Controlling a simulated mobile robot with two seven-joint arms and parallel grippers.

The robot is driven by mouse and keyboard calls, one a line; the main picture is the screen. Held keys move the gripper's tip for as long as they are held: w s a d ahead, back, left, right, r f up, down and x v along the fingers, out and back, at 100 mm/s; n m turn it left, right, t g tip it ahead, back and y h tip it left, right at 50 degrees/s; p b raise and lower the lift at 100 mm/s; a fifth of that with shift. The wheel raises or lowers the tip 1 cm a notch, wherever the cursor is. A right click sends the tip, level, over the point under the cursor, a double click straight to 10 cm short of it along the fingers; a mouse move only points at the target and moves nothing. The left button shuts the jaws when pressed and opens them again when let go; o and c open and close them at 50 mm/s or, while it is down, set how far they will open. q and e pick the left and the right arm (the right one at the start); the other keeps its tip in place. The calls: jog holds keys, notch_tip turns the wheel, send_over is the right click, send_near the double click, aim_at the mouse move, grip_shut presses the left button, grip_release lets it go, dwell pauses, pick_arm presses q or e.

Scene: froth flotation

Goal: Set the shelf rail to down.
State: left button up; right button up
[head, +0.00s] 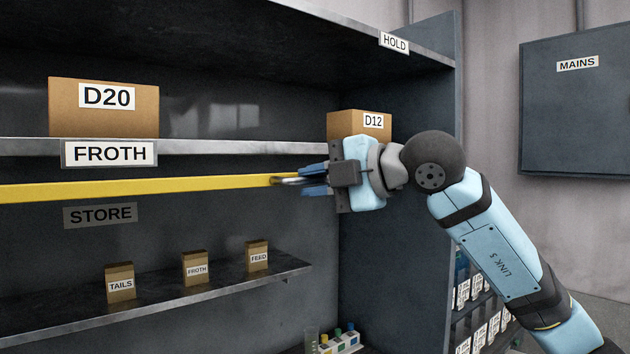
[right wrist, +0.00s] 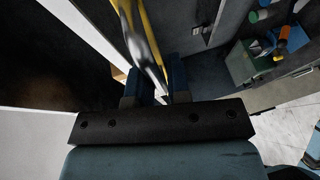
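The shelf rail (head: 150,188) is a long yellow bar across the front of the shelving, just below the FROTH shelf edge and above the STORE label. Its right end is grey metal. My right gripper (head: 300,180) is at that end, with its blue fingers on either side of the grey part. The right wrist view shows the yellow and grey rail (right wrist: 147,45) running in between the fingers of the right gripper (right wrist: 160,85), which look closed on it. My left gripper is not in view.
Box D20 (head: 104,108) and box D12 (head: 360,124) stand on the shelf behind the rail. Small boxes TAILS (head: 120,283), FROTH (head: 195,268) and FEED (head: 257,256) stand on the lower shelf. A HOLD label (head: 395,43) is on the upper edge. The MAINS cabinet (head: 575,110) hangs right.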

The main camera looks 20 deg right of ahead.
jog(key=o, duration=0.3)
jog(key=shift+f, duration=0.3)
jog(key=shift+o, duration=0.2)
jog(key=shift+r, duration=0.1)
jog(key=shift+s+d, duration=0.1)
jog(key=b+v, duration=0.2)
jog(key=v, duration=1.1)
jog(key=shift+s+d+r, duration=0.2)
